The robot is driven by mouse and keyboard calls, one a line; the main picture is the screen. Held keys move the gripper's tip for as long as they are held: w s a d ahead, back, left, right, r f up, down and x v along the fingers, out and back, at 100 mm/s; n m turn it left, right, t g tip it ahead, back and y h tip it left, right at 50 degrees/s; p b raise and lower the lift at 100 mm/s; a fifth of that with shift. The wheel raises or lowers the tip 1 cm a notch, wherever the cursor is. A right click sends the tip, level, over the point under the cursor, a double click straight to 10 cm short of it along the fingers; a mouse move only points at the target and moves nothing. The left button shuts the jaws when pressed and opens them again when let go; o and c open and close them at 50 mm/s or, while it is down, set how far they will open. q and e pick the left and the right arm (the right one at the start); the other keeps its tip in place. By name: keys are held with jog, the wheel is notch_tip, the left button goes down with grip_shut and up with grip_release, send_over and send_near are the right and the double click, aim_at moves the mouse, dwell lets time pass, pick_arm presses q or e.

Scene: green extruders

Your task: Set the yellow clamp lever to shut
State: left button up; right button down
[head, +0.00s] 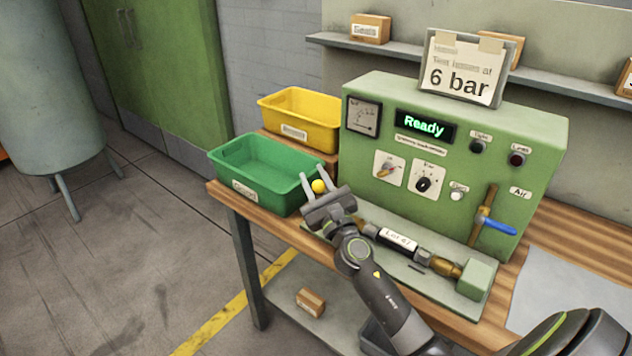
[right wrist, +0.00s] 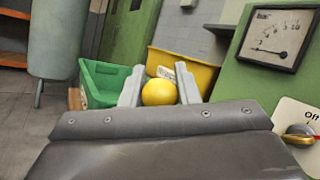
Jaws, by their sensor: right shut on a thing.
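The yellow clamp lever shows as a round yellow knob (head: 319,186) at the left end of the test fixture. My right gripper (head: 316,183) is shut on this knob. The right wrist view shows the yellow knob (right wrist: 159,92) between the two pale fingers. The lever's shaft is hidden behind the gripper. A dark cylinder with a "Lot 47" label (head: 397,238) lies along the fixture plate, with a brass fitting (head: 446,270) at its right end near a green block (head: 476,279). My left gripper is not in view.
A green tray (head: 262,190) and a yellow tray (head: 300,118) stand left of the gripper. The green panel (head: 380,125) behind reads "Ready" and carries dials and a blue-handled valve (head: 497,226). A card (head: 461,80) reading "6 bar" stands on top. A grey mat (head: 570,290) lies at right.

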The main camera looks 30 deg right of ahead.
jog(key=shift+f, duration=0.1)
jog(key=c, duration=1.1)
grip_release()
jog(key=shift+s+a+f, duration=0.1)
jog(key=shift+s+f, duration=0.15)
jog(key=shift+s, duration=0.25)
jog(key=b+v, duration=0.5)
jog(key=v, duration=1.1)
jog(key=shift+s+r, duration=0.2)
jog(key=shift+s, duration=0.1)
